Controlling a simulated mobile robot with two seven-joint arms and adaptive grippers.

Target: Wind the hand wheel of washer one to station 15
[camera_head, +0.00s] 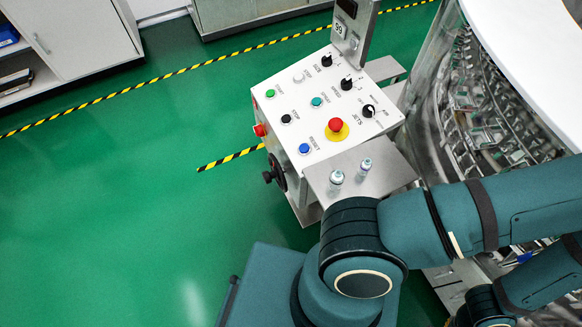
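The hand wheel (276,172) is a dark wheel with a knob, on the lower left side of the white control console (290,88). The rotary washer (480,105) stands to the right, with a ring of metal stations under a white top. A post (352,38) at the back of the console carries a small dark display and a label that seems to read 99. The station number cannot be read. My teal arm links cross the lower right, in front of part of the washer. Neither of my grippers shows, and nothing of mine touches the wheel.
Two small vials, one (336,180) and another (364,167), stand on a metal shelf (385,168) at the console's front. A red stop button (336,125) and several knobs are on the panel. Green floor (120,210) left of the wheel is clear. Cabinets (75,40) stand at the back left.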

